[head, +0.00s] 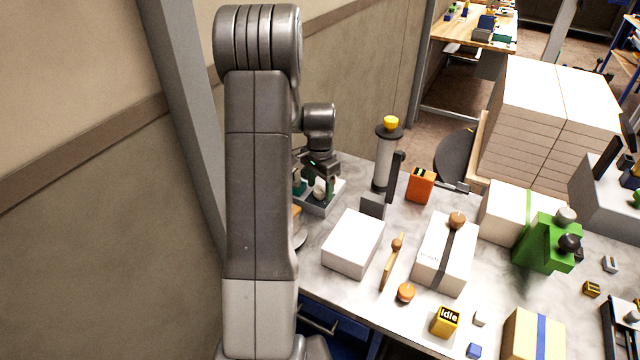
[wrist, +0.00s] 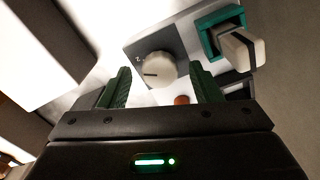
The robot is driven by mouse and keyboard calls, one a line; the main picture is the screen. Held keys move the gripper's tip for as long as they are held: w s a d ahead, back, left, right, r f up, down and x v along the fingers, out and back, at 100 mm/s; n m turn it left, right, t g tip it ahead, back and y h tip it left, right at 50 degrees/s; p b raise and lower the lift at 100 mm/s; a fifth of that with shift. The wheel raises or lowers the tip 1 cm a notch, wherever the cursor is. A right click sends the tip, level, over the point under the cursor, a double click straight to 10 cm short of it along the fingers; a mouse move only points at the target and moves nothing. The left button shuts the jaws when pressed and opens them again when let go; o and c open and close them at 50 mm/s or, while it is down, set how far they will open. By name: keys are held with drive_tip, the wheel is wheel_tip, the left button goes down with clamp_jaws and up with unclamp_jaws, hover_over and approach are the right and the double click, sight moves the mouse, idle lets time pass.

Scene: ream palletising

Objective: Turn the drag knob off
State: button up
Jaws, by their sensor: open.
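A pale round knob (wrist: 154,69) with a dark pointer line stands on a grey panel (wrist: 180,42) in the wrist view. The pointer line points to the left of the picture. A small mark, too small to read for sure, is on the panel at its upper left. My gripper (wrist: 161,78) is open, with its two green ribbed fingers on either side of the knob in the picture. Whether they touch it cannot be told. In the head view my gripper is over a pale tray-like unit (head: 322,206) at the table's left, and partly hides it.
A teal bracket with a white lever (wrist: 238,48) and a red-orange button (wrist: 181,100) are close by the knob. In the head view a white box (head: 353,243), an orange box (head: 420,185) and a grey cylinder with a yellow top (head: 384,160) stand nearby. The wall is close on the left.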

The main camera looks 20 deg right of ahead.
drive_tip(key=shift+c, duration=0.2)
drive_tip(key=c, duration=1)
drive_tip(key=shift+o, duration=0.2)
